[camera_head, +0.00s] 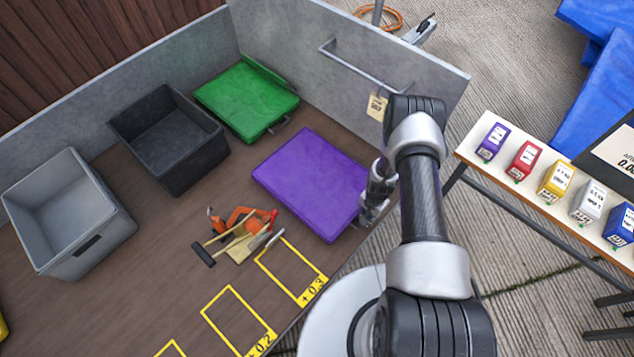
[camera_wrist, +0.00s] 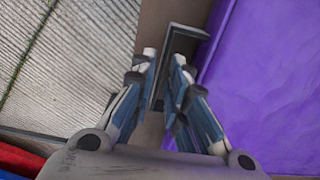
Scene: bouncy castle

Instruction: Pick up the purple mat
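The purple mat (camera_head: 312,180) lies flat on the brown surface in the head view, and its purple face (camera_wrist: 262,85) fills the right of the wrist view. A dark grey bracket-like handle (camera_wrist: 188,31) stands at its edge. My gripper (camera_head: 372,208) is low at the mat's right edge. In the wrist view its two fingers (camera_wrist: 164,57) are a narrow gap apart, with the handle's bar between or just beyond them. I cannot tell whether they press on it. The mat's right corner is partly hidden by my arm.
A green mat (camera_head: 245,98) lies behind the purple one, with a black bin (camera_head: 205,155) and a grey bin (camera_head: 110,225) to the left. Orange-handled tools (camera_head: 240,220) lie in front. A grey wall (camera_head: 300,60) with a rail rises behind. A shelf (camera_head: 470,153) with small boxes stands right.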

